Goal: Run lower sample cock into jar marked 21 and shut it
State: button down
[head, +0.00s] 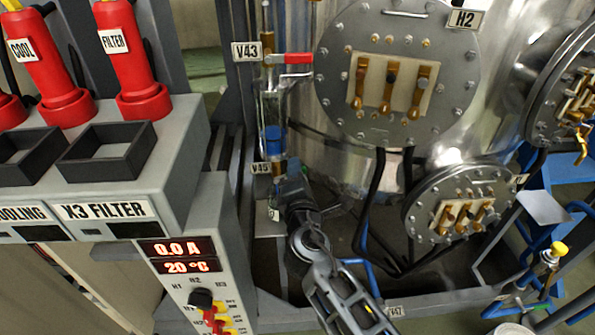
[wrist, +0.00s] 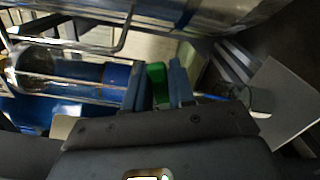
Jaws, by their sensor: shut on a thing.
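The sample glass stands upright in the head view, with the V43 tag (head: 247,51) and a red lever (head: 292,58) at its top. Blue liquid or a blue band (head: 272,140) shows low in it, above the V45 tag (head: 260,168). My gripper (head: 285,175) is at the V45 fitting and hides most of it. In the wrist view my gripper (wrist: 157,84) is shut on a green handle (wrist: 157,75), between its two blue-grey fingers. A clear glass vessel (wrist: 262,100), possibly the jar, lies right of the fingers; its marking cannot be read.
The large steel vessel (head: 340,160) with the H2 flange (head: 395,75) stands close on the right. The grey console (head: 180,170) with red plugs stands on the left. Black cables (head: 372,205) hang beside my arm.

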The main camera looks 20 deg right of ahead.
jog(key=c, duration=1)
grip_release()
jog(key=shift+c, duration=0.2)
jog(key=shift+r, duration=0.15)
